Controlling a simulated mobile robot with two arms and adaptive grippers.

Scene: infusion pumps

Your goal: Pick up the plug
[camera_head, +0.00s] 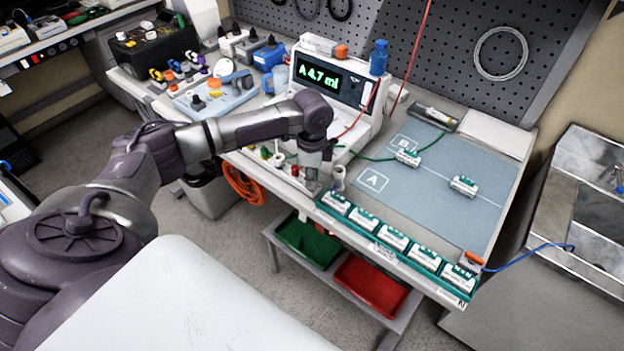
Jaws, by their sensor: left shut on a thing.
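My left gripper (312,184) points down at the front edge of the workbench, below the display unit. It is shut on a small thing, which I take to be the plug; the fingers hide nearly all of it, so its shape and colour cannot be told. Small fittings, some with red and green parts, stand just left of the gripper. A small pale cylindrical piece (339,178) stands just right of it. My right gripper is not in view.
The display unit (335,78) reading "A 4.7 ml" stands behind my wrist. A blue-grey mat (455,215) marked A and B lies to the right, with two small boxes on it. Several similar boxes line the front edge. Green (309,240) and red (371,286) bins sit below.

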